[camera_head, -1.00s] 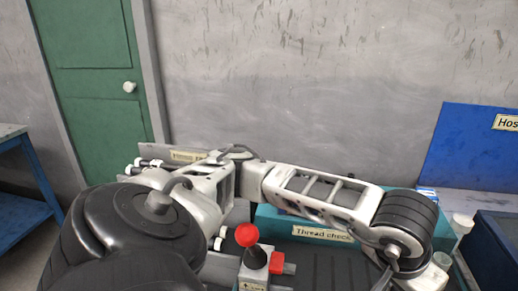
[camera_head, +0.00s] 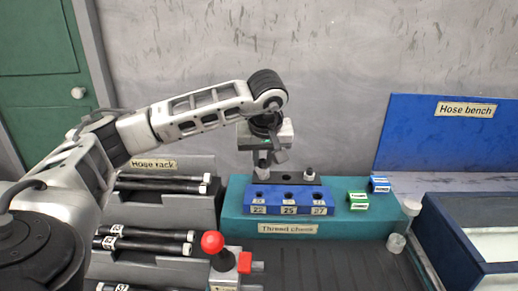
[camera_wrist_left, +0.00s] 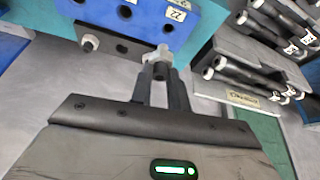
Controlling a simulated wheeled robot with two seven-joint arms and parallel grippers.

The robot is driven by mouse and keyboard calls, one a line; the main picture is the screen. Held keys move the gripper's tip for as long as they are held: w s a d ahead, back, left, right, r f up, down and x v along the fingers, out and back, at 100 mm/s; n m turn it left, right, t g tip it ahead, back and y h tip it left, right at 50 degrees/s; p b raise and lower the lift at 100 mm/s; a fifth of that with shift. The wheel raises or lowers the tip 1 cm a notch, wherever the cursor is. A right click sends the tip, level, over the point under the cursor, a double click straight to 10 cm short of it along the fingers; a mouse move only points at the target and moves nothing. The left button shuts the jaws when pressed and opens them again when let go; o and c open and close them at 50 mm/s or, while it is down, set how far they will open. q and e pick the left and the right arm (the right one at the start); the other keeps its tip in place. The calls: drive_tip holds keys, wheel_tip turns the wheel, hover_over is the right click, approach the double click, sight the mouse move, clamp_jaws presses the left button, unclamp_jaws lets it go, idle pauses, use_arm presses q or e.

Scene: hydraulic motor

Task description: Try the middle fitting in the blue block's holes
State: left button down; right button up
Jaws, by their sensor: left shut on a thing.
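The blue block (camera_head: 315,201) stands on the teal thread check stand, with several holes on top and front labels 22, 25 and 27. It also shows in the left wrist view (camera_wrist_left: 100,10). A dark strip (camera_head: 287,179) lies behind it, with one fitting (camera_head: 309,174) at its right end. My left gripper (camera_head: 263,158) points down over the strip's left end, behind the 22 label. It is shut on a silver fitting (camera_wrist_left: 156,56), apparently outside the block's holes. I cannot tell whether another fitting stands behind it. My right gripper is not in view.
The thread check stand (camera_head: 340,226) also carries a green piece (camera_head: 357,200) and a small blue piece (camera_head: 380,184). A red-knobbed lever (camera_head: 212,243) stands in front. A hose rack (camera_head: 150,216) is at left, a blue tray (camera_head: 450,262) at right.

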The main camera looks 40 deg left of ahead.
sight(260, 167)
use_arm(q)
drive_tip(key=shift+a+r, duration=0.2)
drive_tip(key=shift+a, duration=0.35)
drive_tip(key=shift+f+b, duration=1.15)
wheel_tip(260, 167, down, 2)
drive_tip(key=shift+f+b, duration=0.15)
drive_tip(key=shift+b, duration=0.85)
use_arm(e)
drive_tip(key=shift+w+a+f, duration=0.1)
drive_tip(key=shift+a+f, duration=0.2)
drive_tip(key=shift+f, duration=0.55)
use_arm(q)
drive_tip(key=shift+d, duration=0.1)
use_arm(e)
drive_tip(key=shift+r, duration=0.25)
